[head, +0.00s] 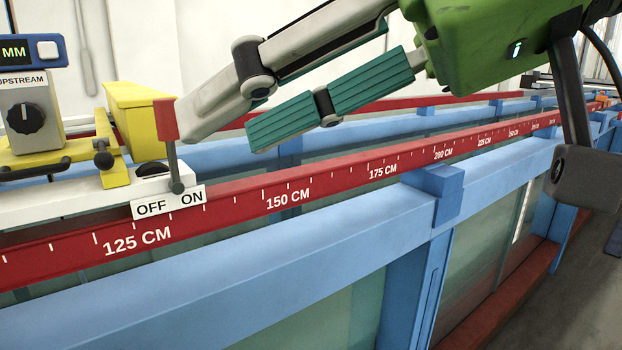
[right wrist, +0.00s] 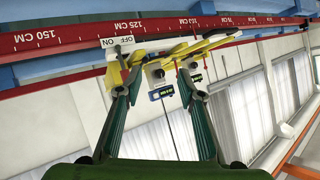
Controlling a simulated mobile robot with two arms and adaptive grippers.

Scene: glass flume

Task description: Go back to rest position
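My right gripper (head: 222,133) reaches in from the upper right in the head view, with a green body and teal finger pads. Its fingers are apart with nothing held between them; the right wrist view also shows the parted fingers (right wrist: 158,78). The left fingertip appears very near the red lever handle (head: 167,120); I cannot tell whether they touch. The lever's grey shaft ends beside ON on the OFF/ON label (head: 168,203). My left gripper is not in view.
The yellow carriage (head: 115,180) with a black knob (head: 24,118) and MM display (head: 15,52) sits on the flume's rails. The red ruler rail (head: 330,192) and blue frame (head: 300,245) run below my gripper. A grey floor (head: 570,290) lies at lower right.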

